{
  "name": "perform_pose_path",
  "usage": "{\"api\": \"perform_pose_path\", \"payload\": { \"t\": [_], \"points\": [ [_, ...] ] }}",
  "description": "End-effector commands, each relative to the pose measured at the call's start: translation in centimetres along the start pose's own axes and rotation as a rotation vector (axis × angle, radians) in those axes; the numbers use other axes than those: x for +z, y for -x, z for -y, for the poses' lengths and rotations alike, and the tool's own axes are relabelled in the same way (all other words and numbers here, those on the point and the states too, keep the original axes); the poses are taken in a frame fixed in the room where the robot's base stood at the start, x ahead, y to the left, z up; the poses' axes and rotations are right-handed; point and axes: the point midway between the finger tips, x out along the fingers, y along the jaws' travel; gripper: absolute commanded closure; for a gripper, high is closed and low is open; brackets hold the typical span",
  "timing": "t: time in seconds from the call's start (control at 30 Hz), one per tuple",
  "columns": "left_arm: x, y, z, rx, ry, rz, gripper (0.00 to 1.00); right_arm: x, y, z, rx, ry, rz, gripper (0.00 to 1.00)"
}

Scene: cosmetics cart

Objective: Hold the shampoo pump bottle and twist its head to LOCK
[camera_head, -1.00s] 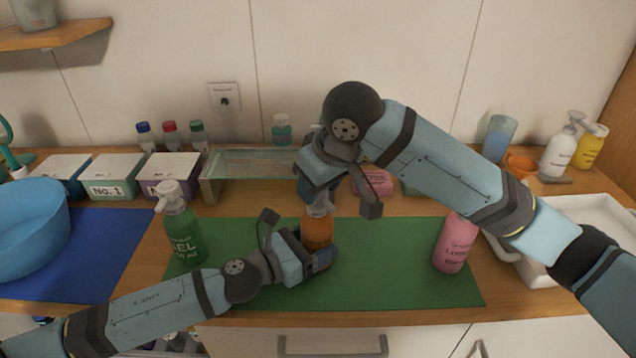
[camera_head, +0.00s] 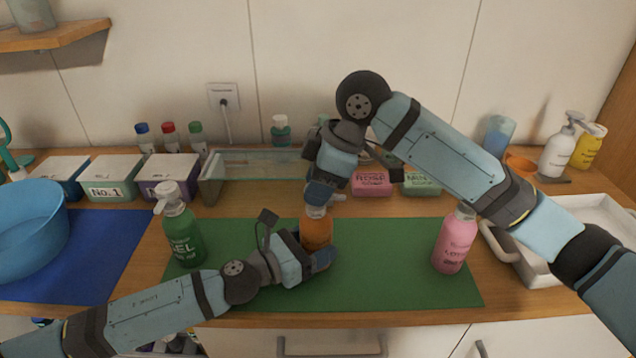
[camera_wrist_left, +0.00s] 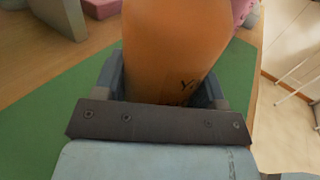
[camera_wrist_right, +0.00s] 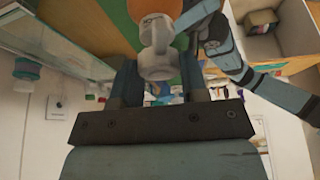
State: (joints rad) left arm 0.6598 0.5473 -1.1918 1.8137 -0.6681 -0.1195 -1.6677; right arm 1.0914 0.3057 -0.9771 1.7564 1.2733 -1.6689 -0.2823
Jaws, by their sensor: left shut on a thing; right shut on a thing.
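An orange pump bottle (camera_head: 316,232) stands upright on the green mat (camera_head: 390,290), between my two grippers. My left gripper (camera_head: 318,258) is shut around its body; the orange body also fills the left wrist view (camera_wrist_left: 178,45). My right gripper (camera_head: 320,196) comes from above and is shut on the bottle's white pump head (camera_head: 316,211). The white pump head shows between the fingers in the right wrist view (camera_wrist_right: 157,62), with the orange body beyond it. The top of the head is largely hidden in the head view.
A green gel bottle (camera_head: 182,232) stands left on the mat and a pink lotion bottle (camera_head: 455,240) right. A glass shelf (camera_head: 255,162) and soap boxes (camera_head: 371,184) stand behind. A blue basin (camera_head: 28,235) is far left, a white tray (camera_head: 590,208) right.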

Motion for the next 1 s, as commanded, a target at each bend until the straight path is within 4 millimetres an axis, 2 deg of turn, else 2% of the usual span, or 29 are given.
{"api": "perform_pose_path", "payload": {
  "t": [0.63,0.67,0.77,1.0],
  "points": [
    [0.04,0.02,-0.05,0.001,0.0,0.0,0.68,0.03,0.06,-0.07,-0.019,0.049,0.0,0.83],
    [0.04,0.02,-0.05,0.001,0.0,0.0,0.68,0.03,0.06,-0.07,-0.019,0.049,0.0,0.57],
    [0.04,0.01,-0.04,0.001,0.0,0.0,0.68,0.03,0.05,-0.07,-0.019,0.049,0.0,0.34],
    [0.05,0.0,-0.02,0.0,0.0,0.001,0.68,0.01,0.03,-0.04,-0.02,0.049,0.0,0.33]
  ]
}}
